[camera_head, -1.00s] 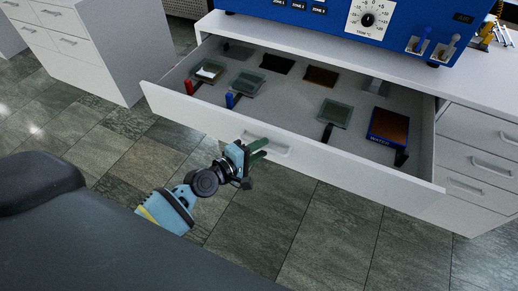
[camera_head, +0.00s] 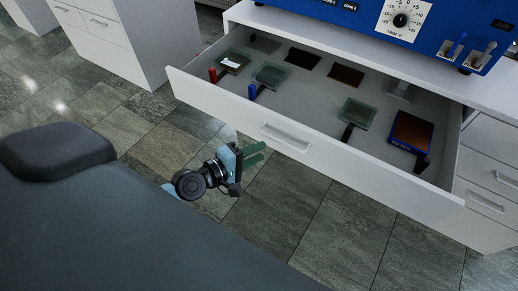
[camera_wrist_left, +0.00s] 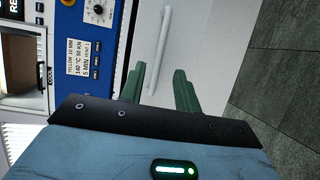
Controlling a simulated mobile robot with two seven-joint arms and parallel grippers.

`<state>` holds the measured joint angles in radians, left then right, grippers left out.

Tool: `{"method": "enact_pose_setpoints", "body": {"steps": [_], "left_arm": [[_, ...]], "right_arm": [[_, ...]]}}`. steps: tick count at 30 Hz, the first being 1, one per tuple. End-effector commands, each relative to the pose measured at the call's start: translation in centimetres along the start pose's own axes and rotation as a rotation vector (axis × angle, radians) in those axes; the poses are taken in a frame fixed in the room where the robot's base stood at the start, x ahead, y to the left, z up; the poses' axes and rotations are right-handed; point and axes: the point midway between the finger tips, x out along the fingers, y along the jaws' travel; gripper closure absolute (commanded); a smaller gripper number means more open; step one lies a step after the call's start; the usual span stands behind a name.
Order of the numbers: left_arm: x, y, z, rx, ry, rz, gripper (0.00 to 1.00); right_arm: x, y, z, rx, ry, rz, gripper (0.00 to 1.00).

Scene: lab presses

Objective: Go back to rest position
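My left gripper (camera_head: 254,155) is in front of the open drawer (camera_head: 225,105), apart from its front panel and handle (camera_head: 286,137). Its two green fingers show spread in the left wrist view (camera_wrist_left: 160,88), with nothing between them. The drawer handle (camera_wrist_left: 159,50) shows beyond the fingertips there. My right gripper is not in either view.
The open drawer holds several flat plates, among them a red-handled one (camera_head: 213,75), a blue-handled one (camera_head: 252,91) and a blue-framed brown one (camera_head: 411,132). A blue press (camera_head: 370,15) stands on the counter above. The tiled floor (camera_head: 300,215) in front is clear.

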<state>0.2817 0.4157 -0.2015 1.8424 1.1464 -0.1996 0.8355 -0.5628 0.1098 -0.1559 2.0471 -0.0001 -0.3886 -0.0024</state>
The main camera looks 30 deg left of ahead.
Motion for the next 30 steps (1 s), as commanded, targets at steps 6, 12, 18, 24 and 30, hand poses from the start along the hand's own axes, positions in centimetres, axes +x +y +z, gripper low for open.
{"method": "enact_pose_setpoints", "body": {"steps": [6,12,18,24,30], "left_arm": [[0.0,0.0,0.0,0.000,0.000,0.000,0.68],[0.0,-0.1,0.1,0.004,0.000,-0.003,0.68],[-2.8,-4.8,2.6,0.161,-0.007,-0.100,0.68],[-10.1,-13.1,7.9,0.543,-0.065,-0.315,0.68],[-18.2,-18.7,12.3,0.909,-0.187,-0.519,0.68]], "right_arm": [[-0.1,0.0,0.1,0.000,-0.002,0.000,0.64],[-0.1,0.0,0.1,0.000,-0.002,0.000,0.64],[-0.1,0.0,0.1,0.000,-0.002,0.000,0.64],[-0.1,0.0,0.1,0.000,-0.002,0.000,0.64],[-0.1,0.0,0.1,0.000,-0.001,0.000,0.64]]}}
